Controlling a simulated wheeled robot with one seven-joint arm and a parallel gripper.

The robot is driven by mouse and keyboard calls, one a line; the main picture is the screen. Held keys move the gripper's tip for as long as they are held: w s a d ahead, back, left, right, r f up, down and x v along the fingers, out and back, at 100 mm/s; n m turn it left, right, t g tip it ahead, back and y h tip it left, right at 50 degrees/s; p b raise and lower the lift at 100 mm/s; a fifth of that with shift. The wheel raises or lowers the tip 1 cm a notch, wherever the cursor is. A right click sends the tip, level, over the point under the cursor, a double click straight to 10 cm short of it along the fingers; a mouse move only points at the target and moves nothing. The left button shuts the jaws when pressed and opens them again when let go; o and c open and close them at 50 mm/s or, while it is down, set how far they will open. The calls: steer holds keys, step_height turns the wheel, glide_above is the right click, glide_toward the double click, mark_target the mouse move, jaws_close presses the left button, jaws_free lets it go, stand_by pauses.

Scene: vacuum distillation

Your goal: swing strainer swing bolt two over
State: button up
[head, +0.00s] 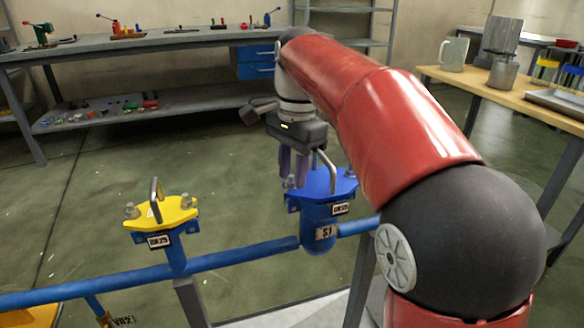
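The strainer (318,215) is a blue body labelled S1 on a blue pipe, right of the picture's middle. Its blue cover (332,186) carries a bent grey handle (328,170). A swing bolt (290,182) shows at the cover's left edge, and another bolt end (350,173) shows at its right. My gripper (293,180) points down over the cover's left side, its two purplish fingers close beside the left bolt. A narrow gap shows between the fingers. I cannot tell whether they touch the bolt or hold anything.
A second fitting with a yellow cover (172,212) and handle stands left on the same blue pipe (235,256). A workbench (150,42) with tools is behind. A wooden table (470,76) with metal vessels is at right. Open floor lies between.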

step_height(320, 180, up, 8)
steer(key=p, duration=0.2)
steer(key=shift+w+d+f, duration=0.15)
steer(key=shift+w+d, duration=0.05)
steer(key=s+d+f+n+t, duration=0.3)
steer(key=s+d+f+n, duration=0.1)
steer(key=s+d, duration=0.5)
steer(key=s+d+f+n+t, duration=0.3)
steer(key=s+f+n, duration=0.3)
steer(key=s+f, duration=0.5)
step_height(320, 180, down, 2)
steer(key=shift+s+d+f+h, duration=0.25)
steer(key=shift+s+d+h, duration=0.1)
steer(key=shift+d, duration=0.1)
